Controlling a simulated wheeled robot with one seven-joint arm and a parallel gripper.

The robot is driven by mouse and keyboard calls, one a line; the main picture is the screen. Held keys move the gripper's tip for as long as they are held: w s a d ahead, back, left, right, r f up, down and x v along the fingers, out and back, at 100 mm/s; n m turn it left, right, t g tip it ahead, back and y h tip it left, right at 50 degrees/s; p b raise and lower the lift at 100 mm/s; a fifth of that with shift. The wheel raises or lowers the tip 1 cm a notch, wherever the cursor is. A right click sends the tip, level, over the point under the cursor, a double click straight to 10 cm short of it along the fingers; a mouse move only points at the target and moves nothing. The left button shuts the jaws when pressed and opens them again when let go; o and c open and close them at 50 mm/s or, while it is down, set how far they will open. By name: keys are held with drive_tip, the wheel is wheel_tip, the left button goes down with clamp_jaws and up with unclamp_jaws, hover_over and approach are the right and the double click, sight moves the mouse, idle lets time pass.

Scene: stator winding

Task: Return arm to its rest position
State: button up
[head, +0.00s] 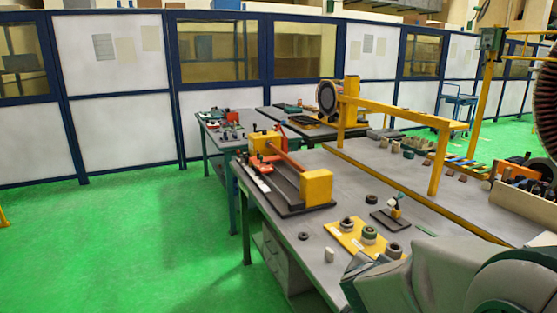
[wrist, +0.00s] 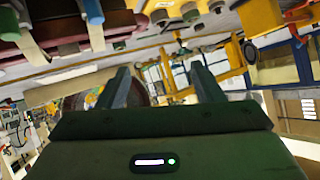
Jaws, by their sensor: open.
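My gripper (wrist: 160,82) shows in the wrist view with its two dark fingers spread apart and nothing between them. The wrist view is tilted, with workbench items along its top edge. In the head view a grey part of my arm (head: 440,280) fills the lower right corner, over the near end of the workbench. The gripper's fingers cannot be made out in the head view.
The grey workbench (head: 330,170) carries a yellow frame (head: 400,108), an orange and yellow fixture (head: 290,165) and a yellow plate (head: 345,235) with several rings. A rack of tools (head: 525,195) stands at right. The green floor (head: 110,240) at left is clear.

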drive_tip(key=s+a+r+n+g+y, duration=0.1)
drive_tip(key=s+a+n+y, duration=0.25)
drive_tip(key=a, duration=0.25)
drive_tip(key=s+a+r+n+y, duration=0.1)
drive_tip(key=s+a+n+y, duration=0.25)
drive_tip(key=a, duration=0.25)
drive_tip(key=s+d+n+g, duration=0.1)
drive_tip(key=s+g, duration=0.2)
drive_tip(key=s, duration=0.3)
drive_tip(key=s+d+f+n+g, duration=0.1)
drive_tip(key=s+g, duration=0.1)
drive_tip(key=s, duration=0.5)
drive_tip(key=shift+d+f+n+g+h, duration=0.2)
drive_tip(key=shift+d+n+g+h, duration=0.1)
drive_tip(key=shift+g+h, duration=0.1)
